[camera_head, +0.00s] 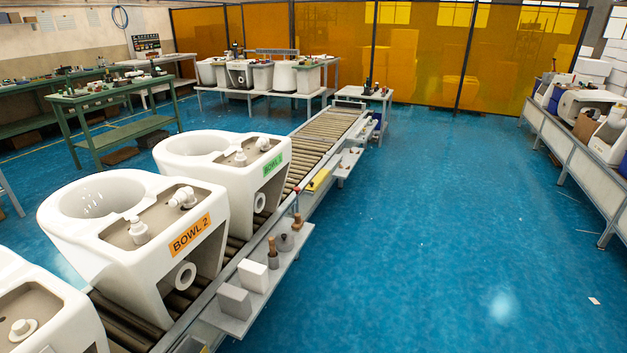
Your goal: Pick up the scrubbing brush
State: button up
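On the small side shelf (268,305) along the conveyor's right side stand several small items. One is a slim upright item with a brown, wood-like handle (272,247) and a darker base; it may be the scrubbing brush. A second brown-topped item (297,222) stands farther back near the shelf's end. Both are too small to tell for sure which is the brush. My gripper is not in view, so its state and its place relative to these items do not show.
A white block (253,274), a grey block (235,301) and a dark round item (286,242) share the shelf. White toilet bowls, one labelled BOWL 2 (150,225), sit on the roller conveyor (325,132). The blue floor (440,230) right of the shelf is clear.

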aim_at(297, 225)
jog(key=i, duration=1)
jog(key=i+u, duration=0.1)
jog(key=i, duration=0.85)
jog(key=i+l, duration=0.15)
jog(key=i, duration=0.85)
jog(key=i+l, duration=0.1)
jog(key=i, duration=0.85)
jog(key=i+u, duration=0.05)
